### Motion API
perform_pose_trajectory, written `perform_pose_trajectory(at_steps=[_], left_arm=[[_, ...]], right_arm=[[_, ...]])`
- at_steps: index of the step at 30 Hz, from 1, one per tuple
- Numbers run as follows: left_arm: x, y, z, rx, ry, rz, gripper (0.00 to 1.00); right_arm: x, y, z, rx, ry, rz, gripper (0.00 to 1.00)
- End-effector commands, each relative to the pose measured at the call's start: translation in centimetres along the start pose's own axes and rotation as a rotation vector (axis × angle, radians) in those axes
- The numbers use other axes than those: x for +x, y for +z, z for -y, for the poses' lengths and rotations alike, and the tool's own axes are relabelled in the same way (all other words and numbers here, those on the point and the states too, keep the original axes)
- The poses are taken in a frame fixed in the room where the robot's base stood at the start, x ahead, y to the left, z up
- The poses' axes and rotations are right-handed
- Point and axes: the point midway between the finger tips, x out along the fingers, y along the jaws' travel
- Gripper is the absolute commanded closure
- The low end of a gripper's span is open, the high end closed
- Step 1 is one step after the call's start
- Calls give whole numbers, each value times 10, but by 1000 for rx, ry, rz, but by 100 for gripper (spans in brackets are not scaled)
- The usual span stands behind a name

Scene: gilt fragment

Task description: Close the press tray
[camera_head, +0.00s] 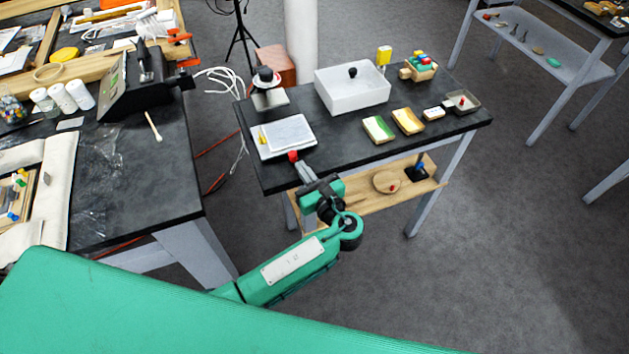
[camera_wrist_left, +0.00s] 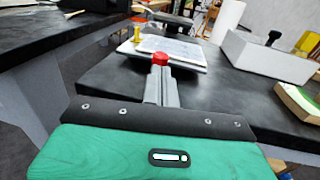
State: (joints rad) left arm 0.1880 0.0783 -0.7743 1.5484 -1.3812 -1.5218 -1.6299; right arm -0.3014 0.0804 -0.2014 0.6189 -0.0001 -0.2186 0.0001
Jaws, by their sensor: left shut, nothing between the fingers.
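The press (camera_head: 268,88) stands at the back left of the dark table, with a black knob on top and a pale plate below. Its flat white press tray (camera_head: 308,145) extends from its front towards me, with a white sheet and a small yellow item on it. The tray also shows in the left wrist view (camera_wrist_left: 187,63). My left gripper (camera_head: 296,161) is shut and empty at the tray's near edge. A red piece shows at its fingertips; I cannot tell whether it belongs to the tray or whether they touch. My right gripper is not in view.
A white basin (camera_head: 350,97) stands right of the press. A wooden shelf (camera_head: 360,200) sits below the tabletop. Another cluttered bench (camera_head: 140,190) is at left, across a gap.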

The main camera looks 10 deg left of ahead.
Motion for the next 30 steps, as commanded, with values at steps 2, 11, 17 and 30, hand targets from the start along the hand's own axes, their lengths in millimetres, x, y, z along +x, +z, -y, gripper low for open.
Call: perform_pose_trajectory(at_steps=[2, 11, 17, 30], left_arm=[[8, 1, 0, 0, 0, 1, 100], [15, -1, 0, 0, 0, -1, 100], [16, 0, 0, 0, 0, -1, 100], [52, 0, 6, -1, 0, -1, 100]], right_arm=[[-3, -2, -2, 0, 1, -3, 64], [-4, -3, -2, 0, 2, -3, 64], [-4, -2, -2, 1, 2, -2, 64], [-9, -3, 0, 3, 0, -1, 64]])
